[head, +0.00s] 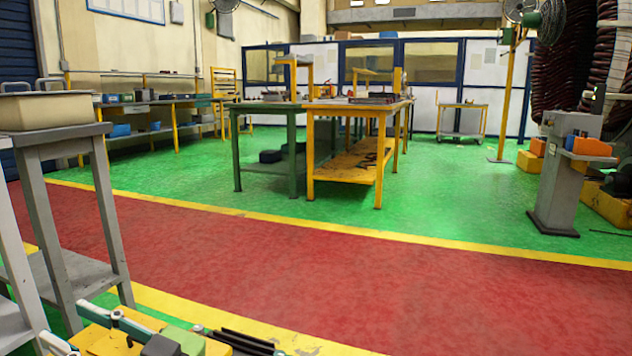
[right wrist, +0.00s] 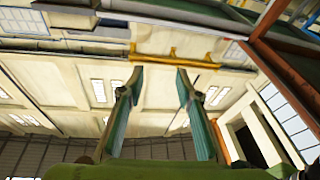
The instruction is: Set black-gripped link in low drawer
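My right gripper (head: 62,322) shows at the bottom left of the head view, partly cut off by the frame edge. Its pale, teal-padded fingers point to the left and stand apart. In the right wrist view the same gripper (right wrist: 160,73) has its two teal pads apart with nothing between them. I cannot make out a black-gripped link or a low drawer in either view. My left gripper does not show.
A grey stand (head: 70,133) holding a beige bin (head: 50,109) is at the left. The red walkway (head: 300,275) ahead is clear. A yellow workbench (head: 340,170) and a green table (head: 262,108) stand beyond it. A grey pedestal (head: 557,190) with orange bins is at the right.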

